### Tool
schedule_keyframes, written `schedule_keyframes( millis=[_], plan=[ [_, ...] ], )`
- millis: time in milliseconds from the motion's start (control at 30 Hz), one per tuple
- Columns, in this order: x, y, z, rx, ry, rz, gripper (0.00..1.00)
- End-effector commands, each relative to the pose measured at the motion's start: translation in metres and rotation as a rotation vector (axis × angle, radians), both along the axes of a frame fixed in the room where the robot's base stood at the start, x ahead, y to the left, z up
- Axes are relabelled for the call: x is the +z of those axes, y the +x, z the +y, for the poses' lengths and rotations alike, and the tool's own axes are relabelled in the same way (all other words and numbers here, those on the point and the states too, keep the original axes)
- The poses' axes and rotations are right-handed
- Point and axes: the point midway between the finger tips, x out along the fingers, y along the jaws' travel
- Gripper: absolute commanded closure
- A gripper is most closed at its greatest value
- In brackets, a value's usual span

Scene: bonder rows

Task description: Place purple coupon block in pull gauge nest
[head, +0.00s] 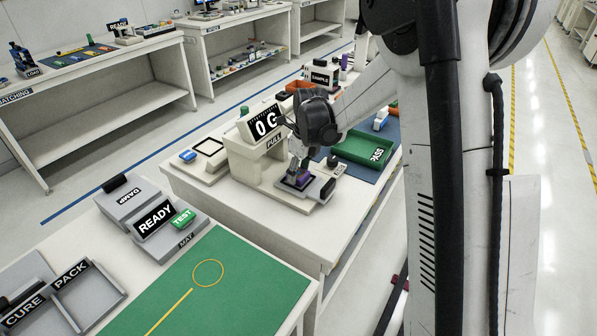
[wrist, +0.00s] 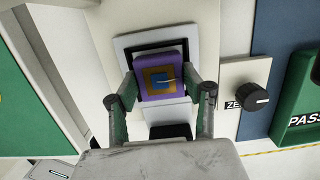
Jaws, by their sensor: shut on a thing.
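The purple coupon block (wrist: 145,85), with a gold square and a blue centre on top, is between the fingers of my gripper (wrist: 163,88) in the wrist view. My gripper is shut on it. The block is over or in the dark recess of the pull gauge nest (wrist: 124,43), whose pale frame shows around it. I cannot tell whether it rests on the nest floor. In the head view my gripper (head: 297,172) points down at the base of the pull gauge (head: 246,160), which reads 0 G; my fingers partly hide the block there.
A knob (wrist: 256,97) marked ZE sits right of the nest in the wrist view. A green PASS tray (head: 363,149) stands beyond the gauge. A blue item and a black-framed pad (head: 209,147) lie to its left. A green mat (head: 240,275) covers the near bench.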

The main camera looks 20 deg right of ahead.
Motion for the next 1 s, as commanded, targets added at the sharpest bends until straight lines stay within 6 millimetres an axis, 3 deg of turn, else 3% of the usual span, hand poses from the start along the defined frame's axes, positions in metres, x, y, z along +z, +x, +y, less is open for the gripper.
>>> schedule_keyframes(
  millis=[67,100,233,633,1000],
  plan=[
    [-0.003,0.000,0.000,0.000,0.000,0.000,0.84],
    [-0.004,0.000,0.000,0.000,0.000,0.000,0.55],
    [-0.003,0.000,0.000,0.000,0.000,0.000,0.38],
    [0.004,0.000,0.000,0.000,0.000,0.000,0.37],
    [0.071,-0.008,-0.007,0.000,0.000,0.000,0.37]
  ],
)
